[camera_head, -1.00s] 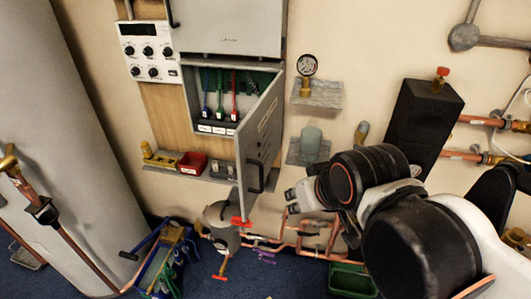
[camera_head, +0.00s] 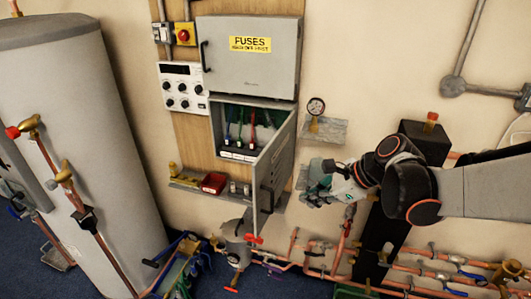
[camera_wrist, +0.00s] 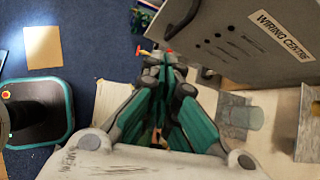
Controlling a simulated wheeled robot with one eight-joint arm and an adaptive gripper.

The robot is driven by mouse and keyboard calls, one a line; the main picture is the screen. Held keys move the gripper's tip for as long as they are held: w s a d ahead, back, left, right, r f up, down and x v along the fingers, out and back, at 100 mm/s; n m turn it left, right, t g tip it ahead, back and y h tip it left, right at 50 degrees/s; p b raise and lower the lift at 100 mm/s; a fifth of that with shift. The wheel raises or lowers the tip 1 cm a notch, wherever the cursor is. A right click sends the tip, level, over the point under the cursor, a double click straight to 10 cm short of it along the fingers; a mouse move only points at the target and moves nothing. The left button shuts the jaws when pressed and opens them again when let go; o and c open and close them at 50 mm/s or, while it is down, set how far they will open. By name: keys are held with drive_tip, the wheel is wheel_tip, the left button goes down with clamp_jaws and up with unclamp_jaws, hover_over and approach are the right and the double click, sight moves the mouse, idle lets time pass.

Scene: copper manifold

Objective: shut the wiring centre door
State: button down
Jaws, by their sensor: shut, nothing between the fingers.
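The wiring centre box (camera_head: 216,125) hangs open on the wall below the fuse box. Its grey door (camera_head: 283,160) is hinged on the right and stands swung well out from the wall, with a dark handle (camera_head: 266,197) near its free edge. In the wrist view the door (camera_wrist: 225,45) fills the upper right, with its "WIRING CENTRE" label showing. My gripper (camera_head: 312,197) is to the right of the door, on its outer side, shut and empty. In the wrist view its closed fingers (camera_wrist: 166,62) are near the door's lower left; I cannot tell whether they touch it.
A shelf (camera_head: 188,182) below the box carries a red tray (camera_head: 214,183) and small parts. A pressure gauge (camera_head: 316,106) and wall brackets are to the right. Copper pipes (camera_head: 340,250) run low along the wall. A tall grey cylinder (camera_head: 75,110) stands left.

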drive_tip(key=m+y, duration=0.1)
drive_tip(key=m, duration=0.1)
drive_tip(key=b, duration=0.1)
approach(257, 211)
wheel_tip(257, 211, down, 3)
drive_tip(key=d, duration=0.1)
drive_tip(key=a, duration=0.1)
drive_tip(key=w+a, duration=0.2)
drive_tip(key=shift+a+f, duration=0.15)
drive_tip(key=shift+a, duration=0.15)
drive_tip(key=shift+s, duration=0.1)
